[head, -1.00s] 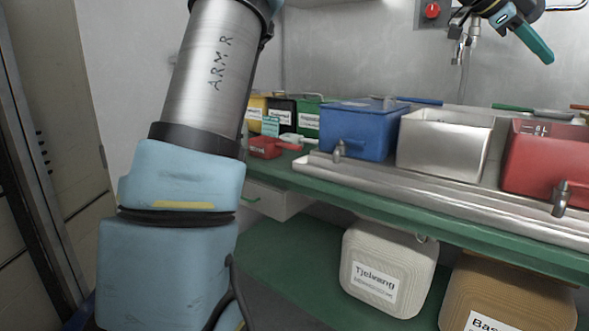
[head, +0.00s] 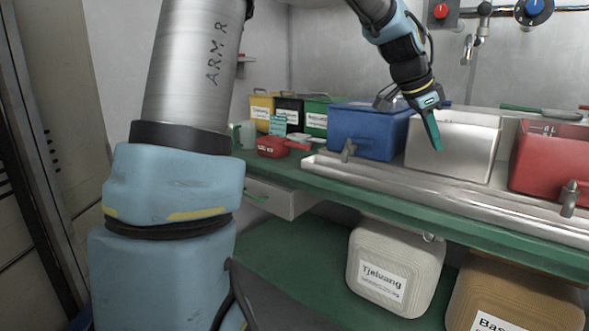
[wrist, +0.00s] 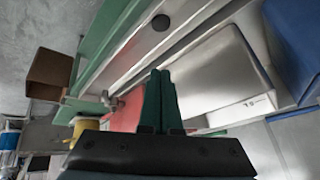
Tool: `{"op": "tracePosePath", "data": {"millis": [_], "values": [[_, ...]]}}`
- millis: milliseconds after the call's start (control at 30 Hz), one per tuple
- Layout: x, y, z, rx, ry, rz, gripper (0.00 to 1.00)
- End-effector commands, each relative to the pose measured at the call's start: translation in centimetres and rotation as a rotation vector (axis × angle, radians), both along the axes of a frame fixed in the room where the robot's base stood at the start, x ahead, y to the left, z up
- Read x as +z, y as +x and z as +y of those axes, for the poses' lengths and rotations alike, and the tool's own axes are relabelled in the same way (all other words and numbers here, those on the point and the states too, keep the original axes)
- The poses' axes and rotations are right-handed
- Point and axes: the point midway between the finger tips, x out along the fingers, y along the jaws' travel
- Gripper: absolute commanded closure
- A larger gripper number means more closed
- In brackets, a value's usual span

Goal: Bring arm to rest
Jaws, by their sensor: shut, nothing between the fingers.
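My gripper (head: 434,132) points down in front of the white-silver bin (head: 478,143) in the head view. Its green fingers are together and hold nothing. In the wrist view the shut fingers (wrist: 159,100) show at the middle, with the silver bin (wrist: 213,70) beyond them to the right. The fingers look apart from the bin, though the exact gap cannot be told. My upper arm fills the left of the head view.
A blue bin (head: 365,132) and a red bin (head: 552,158) flank the silver bin above a metal drip tray (head: 400,182). Yellow, black and green boxes (head: 322,117) stand behind a small red container (head: 272,146).

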Motion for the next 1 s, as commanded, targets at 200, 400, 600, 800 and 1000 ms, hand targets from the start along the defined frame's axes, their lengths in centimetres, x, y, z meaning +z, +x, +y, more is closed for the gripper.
{"op": "tracePosePath", "data": {"millis": [200,400,600,800,1000], "values": [[-8.3,0.6,14.0,0.486,0.127,0.156,1.0],[-13.6,-2.6,25.8,0.921,0.178,0.281,1.0],[-16.9,-7.4,33.5,1.257,0.186,0.378,1.0],[-16.8,-11.2,37.4,1.471,0.176,0.441,1.0],[-12.8,-11.1,37.3,1.466,0.177,0.441,1.0]]}}
